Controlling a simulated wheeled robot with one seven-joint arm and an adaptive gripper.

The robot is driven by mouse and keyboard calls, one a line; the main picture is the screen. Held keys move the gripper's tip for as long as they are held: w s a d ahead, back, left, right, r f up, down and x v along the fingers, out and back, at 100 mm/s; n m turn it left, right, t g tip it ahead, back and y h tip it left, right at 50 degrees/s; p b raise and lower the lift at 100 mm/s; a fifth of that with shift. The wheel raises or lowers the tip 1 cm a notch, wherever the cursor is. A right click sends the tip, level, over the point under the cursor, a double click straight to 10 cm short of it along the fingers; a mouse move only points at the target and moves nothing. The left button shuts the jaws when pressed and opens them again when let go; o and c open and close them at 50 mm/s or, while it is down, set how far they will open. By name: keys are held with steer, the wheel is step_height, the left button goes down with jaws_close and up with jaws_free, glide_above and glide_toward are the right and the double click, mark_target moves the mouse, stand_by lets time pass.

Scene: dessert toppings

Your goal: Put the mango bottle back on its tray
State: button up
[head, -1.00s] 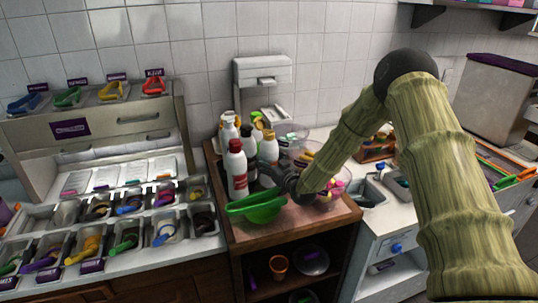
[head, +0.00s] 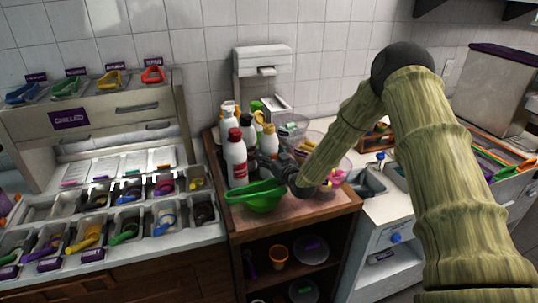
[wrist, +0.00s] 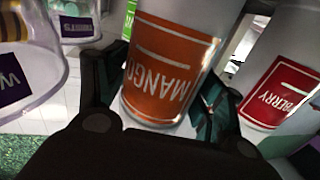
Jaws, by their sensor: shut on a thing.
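The mango bottle (wrist: 163,66) fills the middle of the wrist view, a pale bottle with an orange label whose lettering is upside down. My gripper (wrist: 155,112) is shut on it, one dark finger on each side. In the head view my gripper (head: 270,163) is among the bottles on the wooden cart, just behind the green bowl. An orange-capped pale bottle (head: 269,143) beside it appears to be the mango one; its lower part is hidden. I cannot make out the tray or whether the bottle's base touches it.
The red-capped berry bottle (head: 236,162) stands close beside my gripper; its red label shows in the wrist view (wrist: 277,92). A green bowl (head: 262,197) is in front. Clear tubs (wrist: 28,60) crowd the other side. The toppings counter (head: 130,215) is at left.

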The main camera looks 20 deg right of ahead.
mark_target(274, 143)
steer(key=shift+f, duration=0.1)
steer(key=o, duration=1)
steer(key=shift+s+f, duration=0.15)
steer(key=shift+r+p, duration=0.5)
steer(key=shift+p, duration=0.5)
steer(key=b+v, duration=0.3)
steer(key=v, duration=0.4)
steer(key=shift+s+b, duration=0.25)
steer(key=shift+b, duration=0.15)
step_height(274, 143, up, 6)
steer(key=shift+w+f+b, duration=0.1)
steer(key=shift+b, duration=0.6)
steer(key=shift+r, duration=1.1)
